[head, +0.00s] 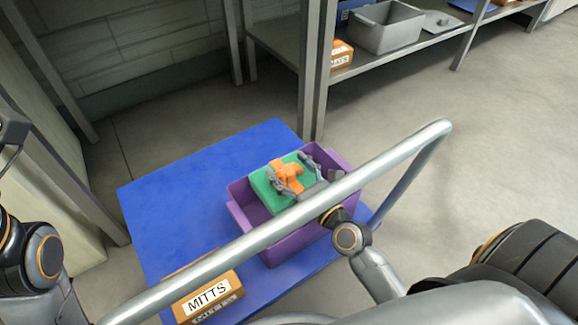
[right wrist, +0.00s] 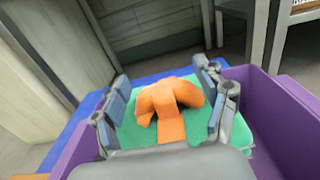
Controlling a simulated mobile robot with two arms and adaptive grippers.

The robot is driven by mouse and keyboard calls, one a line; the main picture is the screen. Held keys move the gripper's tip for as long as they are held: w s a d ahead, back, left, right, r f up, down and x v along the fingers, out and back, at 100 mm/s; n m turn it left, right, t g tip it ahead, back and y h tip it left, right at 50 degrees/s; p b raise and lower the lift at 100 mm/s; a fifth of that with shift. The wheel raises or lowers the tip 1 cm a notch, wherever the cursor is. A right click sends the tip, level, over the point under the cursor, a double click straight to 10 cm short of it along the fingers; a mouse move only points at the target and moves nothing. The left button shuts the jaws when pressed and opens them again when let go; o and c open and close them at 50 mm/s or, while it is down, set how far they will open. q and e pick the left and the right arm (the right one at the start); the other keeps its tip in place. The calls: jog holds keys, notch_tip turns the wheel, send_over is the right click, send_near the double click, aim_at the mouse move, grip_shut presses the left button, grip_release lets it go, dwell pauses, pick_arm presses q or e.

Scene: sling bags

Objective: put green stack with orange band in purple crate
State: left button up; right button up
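The green stack (head: 262,188) with its orange band (head: 285,172) lies inside the purple crate (head: 238,192), near the crate's far side. In the right wrist view the orange band (right wrist: 168,103) is a bow on top of the green stack (right wrist: 240,133). My right gripper (head: 291,176) is over the stack, its fingers wide apart on either side of the bow. Green cloth shows outside the right-hand finger, so the fingers look open. The crate's floor under the stack is hidden. Of my left arm, only a dark part at the left edge may be the gripper.
The crate stands on a blue platform (head: 180,200). A metal rail (head: 260,238) crosses in front of the crate. A shelf behind holds a grey bin (head: 385,30). Floor at the right is clear.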

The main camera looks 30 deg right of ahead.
jog(key=shift+o, duration=0.4)
jog(key=shift+r, duration=0.15)
jog(key=shift+r+p, duration=0.35)
jog(key=shift+s+d+r, duration=0.1)
jog(key=shift+s+d, duration=0.2)
jog(key=shift+s, duration=1.7)
jog(key=shift+s+d, duration=0.25)
jog(key=shift+s, duration=1.7)
jog(key=shift+s+d+r, duration=0.1)
jog(key=shift+s+d, duration=0.2)
jog(key=shift+s, duration=1.7)
jog(key=shift+f, duration=0.1)
